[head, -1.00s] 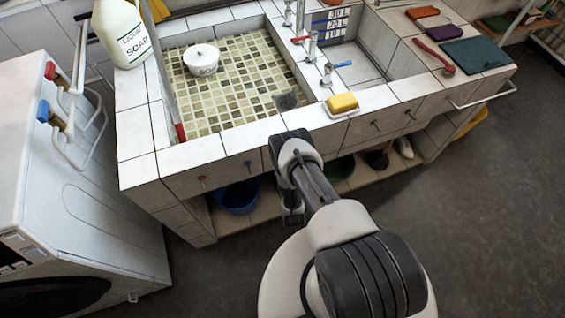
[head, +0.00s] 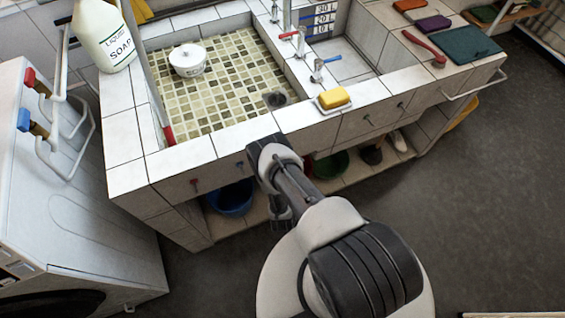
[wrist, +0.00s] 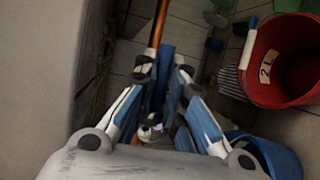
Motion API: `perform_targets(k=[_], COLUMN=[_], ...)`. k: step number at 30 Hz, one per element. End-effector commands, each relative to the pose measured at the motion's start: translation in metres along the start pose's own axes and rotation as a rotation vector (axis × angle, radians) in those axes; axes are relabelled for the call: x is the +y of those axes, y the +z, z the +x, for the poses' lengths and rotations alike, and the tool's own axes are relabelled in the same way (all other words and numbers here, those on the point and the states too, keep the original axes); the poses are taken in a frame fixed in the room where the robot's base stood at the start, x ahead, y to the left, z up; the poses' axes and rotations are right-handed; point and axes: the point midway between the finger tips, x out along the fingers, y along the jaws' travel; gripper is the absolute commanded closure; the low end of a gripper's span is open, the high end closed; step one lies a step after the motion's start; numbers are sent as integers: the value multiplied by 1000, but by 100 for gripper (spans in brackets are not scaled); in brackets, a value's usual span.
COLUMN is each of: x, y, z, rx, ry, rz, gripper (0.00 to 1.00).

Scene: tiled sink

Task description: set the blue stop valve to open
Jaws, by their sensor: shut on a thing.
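In the wrist view, a narrow blue piece, apparently the blue stop valve's handle (wrist: 164,72), lies between the dark fingertips of my gripper (wrist: 164,71). My gripper is shut on it. A copper-coloured pipe (wrist: 157,24) rises just beyond. The valve's body is mostly hidden by the fingers, so I cannot read the handle's angle clearly. In the head view, my gripper (head: 280,208) hangs low at the sink unit's front, largely behind my arm, and the held handle is hidden.
A blue basin (head: 230,200) and a green bowl (head: 331,165) sit on the shelf below. A red bucket (wrist: 285,60) is close on the right in the wrist view. The washing machine (head: 75,200) stands left. The floor at right is clear.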

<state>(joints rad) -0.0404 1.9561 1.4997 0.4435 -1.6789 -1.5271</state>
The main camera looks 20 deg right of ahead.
Motion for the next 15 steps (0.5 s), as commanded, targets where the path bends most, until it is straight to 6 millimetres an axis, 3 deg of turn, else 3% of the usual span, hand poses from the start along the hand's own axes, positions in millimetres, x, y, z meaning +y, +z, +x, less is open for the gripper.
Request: perform_targets(k=[1,8,9,15], x=[6,6,6,6], y=[-8,-8,-8,-8], z=[3,3,3,3], rx=[18,18,18,17], ry=[16,16,16,14], rz=[3,4,4,4], gripper=[100,100,88,75])
